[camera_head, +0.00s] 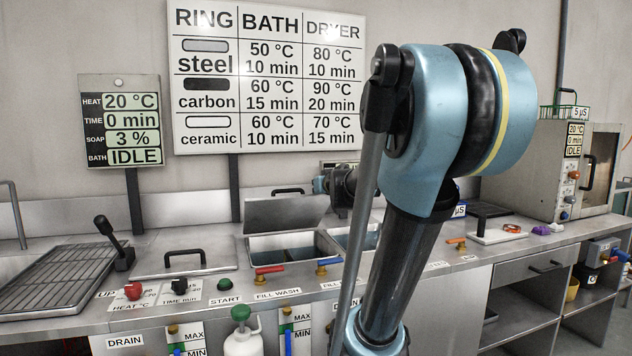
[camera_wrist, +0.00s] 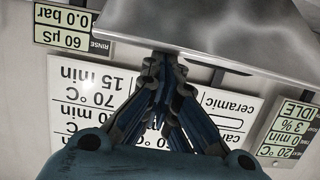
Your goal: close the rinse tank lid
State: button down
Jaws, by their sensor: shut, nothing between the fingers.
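A flat metal lid (camera_head: 285,213) with a dark handle on its top edge stands raised behind an open tank (camera_head: 290,247) in the head view. A second open basin (camera_head: 340,237) lies to its right, partly behind my arm; no tank label names the rinse tank legibly. In the wrist view, which is upside down, a metal plate (camera_wrist: 225,35) fills the top, apparently this lid. My gripper (camera_wrist: 163,60) is shut and empty, its fingertips overlapping the plate's edge; contact is unclear. In the head view my gripper (camera_head: 322,184) is by the lid's upper right corner.
A flat cover with a handle (camera_head: 185,258) lies left of the tanks. Red-handled (camera_head: 270,268) and other taps stand along the front edge. A draining rack (camera_head: 60,280) is at far left. A rinse readout (camera_wrist: 75,30) hangs on the wall. A dryer cabinet (camera_head: 560,170) stands at right.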

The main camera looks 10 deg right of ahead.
jog(key=shift+s+d+f, duration=0.2)
jog(key=shift+s+f, duration=1.25)
jog(key=shift+f, duration=0.9)
jog(key=shift+s+d+f, duration=0.25)
jog(key=shift+s+f, duration=1.15)
jog(key=shift+f, duration=1)
jog(key=shift+s+d+f, duration=0.2)
jog(key=shift+s+f, duration=1.25)
jog(key=shift+f, duration=0.9)
jog(key=shift+r, duration=0.15)
